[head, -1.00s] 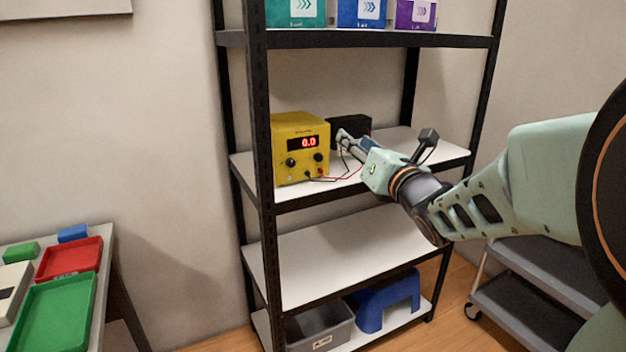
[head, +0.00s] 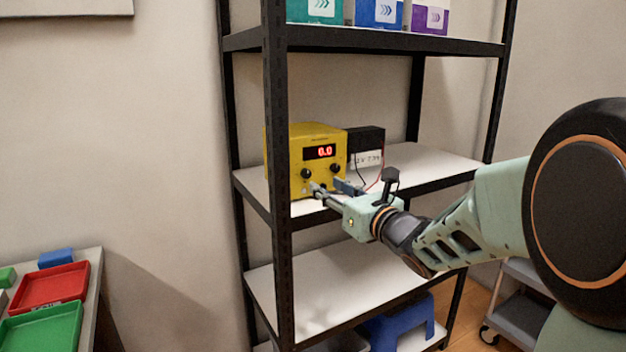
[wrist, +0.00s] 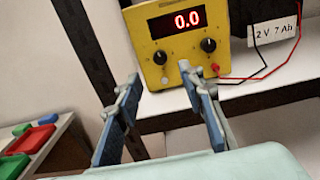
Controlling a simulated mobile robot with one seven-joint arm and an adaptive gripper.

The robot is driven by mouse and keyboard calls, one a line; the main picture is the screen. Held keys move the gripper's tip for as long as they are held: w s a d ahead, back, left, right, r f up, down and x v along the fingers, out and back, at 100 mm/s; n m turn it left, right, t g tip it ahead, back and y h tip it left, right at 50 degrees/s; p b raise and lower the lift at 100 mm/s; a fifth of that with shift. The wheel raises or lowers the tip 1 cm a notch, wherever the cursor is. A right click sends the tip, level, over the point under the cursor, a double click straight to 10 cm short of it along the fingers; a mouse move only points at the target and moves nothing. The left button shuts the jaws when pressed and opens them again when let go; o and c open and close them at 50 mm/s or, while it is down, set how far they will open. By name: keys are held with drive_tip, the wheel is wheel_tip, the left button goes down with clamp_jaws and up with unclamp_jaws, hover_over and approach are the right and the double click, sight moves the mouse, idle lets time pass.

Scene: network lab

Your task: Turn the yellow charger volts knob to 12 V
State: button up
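The yellow charger (head: 296,150) stands on the middle shelf, and its red display reads 0.0. It also shows in the wrist view (wrist: 145,50). Its front has a left black knob (wrist: 160,57) and a right black knob (wrist: 208,45) below the display; I cannot read which is volts. My gripper (head: 335,188) is in front of the charger's lower front, apart from the knobs. In the wrist view my gripper (wrist: 160,85) has its two fingers spread wide with nothing between them, pointing towards the charger's lower face.
A black battery (head: 365,141) with a white label stands right of the charger, with red and black leads (wrist: 262,72) running to it. A black shelf post (head: 276,200) rises close to the charger's left. Red and green trays (head: 50,288) lie on a table at left.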

sight(308, 175)
drive_tip(key=x, duration=0.8)
drive_tip(key=shift+w+a, duration=0.1)
drive_tip(key=shift+a, duration=0.05)
clamp_jaws()
